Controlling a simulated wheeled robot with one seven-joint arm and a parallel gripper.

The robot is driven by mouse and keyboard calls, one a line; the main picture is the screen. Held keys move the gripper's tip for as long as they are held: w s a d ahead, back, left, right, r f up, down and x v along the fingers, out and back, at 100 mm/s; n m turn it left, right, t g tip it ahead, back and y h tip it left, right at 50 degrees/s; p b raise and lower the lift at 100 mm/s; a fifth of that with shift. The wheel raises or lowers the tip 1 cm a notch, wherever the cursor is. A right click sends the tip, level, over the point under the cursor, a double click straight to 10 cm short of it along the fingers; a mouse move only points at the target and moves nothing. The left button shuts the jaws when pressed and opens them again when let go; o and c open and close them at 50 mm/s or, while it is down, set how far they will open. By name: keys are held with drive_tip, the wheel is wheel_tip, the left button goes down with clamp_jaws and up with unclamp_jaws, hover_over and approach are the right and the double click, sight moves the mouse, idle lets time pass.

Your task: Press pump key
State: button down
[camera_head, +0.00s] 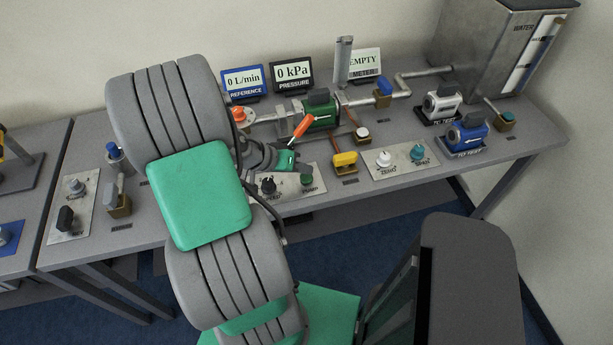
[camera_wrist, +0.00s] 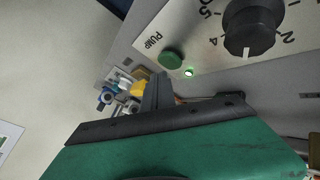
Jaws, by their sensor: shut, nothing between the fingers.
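The pump key is a round green button (camera_head: 306,179) on a light panel beside a black dial (camera_head: 268,186). In the wrist view the green pump key (camera_wrist: 171,59) sits next to the word PUMP, with a small lit lamp (camera_wrist: 189,72) near it and the black dial (camera_wrist: 249,27) to its right. My gripper (camera_wrist: 158,88) is shut and empty. Its dark fingertips point toward the panel and appear just below the key in the wrist view; I cannot tell the exact gap. In the head view my gripper (camera_head: 286,160) is over the panel's back edge, partly hidden by my arm.
Behind stand pipework with an orange-handled valve (camera_head: 302,126) and displays reading 0 L/min (camera_head: 244,81), 0 kPa (camera_head: 292,73) and EMPTY (camera_head: 365,64). A yellow valve (camera_head: 345,160) and the ZERO/SPAN panel (camera_head: 402,158) are to the right. A grey tank (camera_head: 480,45) stands back right.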

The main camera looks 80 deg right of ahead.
sight(304, 178)
drive_tip(key=shift+f, duration=0.1)
drive_tip(key=shift+f+b, duration=0.3)
drive_tip(key=shift+b, duration=0.05)
drive_tip(key=shift+f+b, duration=0.35)
drive_tip(key=shift+f, duration=0.1)
idle(0.8)
drive_tip(key=shift+r+p, duration=0.6)
drive_tip(key=shift+r, duration=0.25)
drive_tip(key=shift+r, duration=0.1)
wheel_tip(304, 178, up, 5)
drive_tip(key=p, duration=0.4)
idle(0.4)
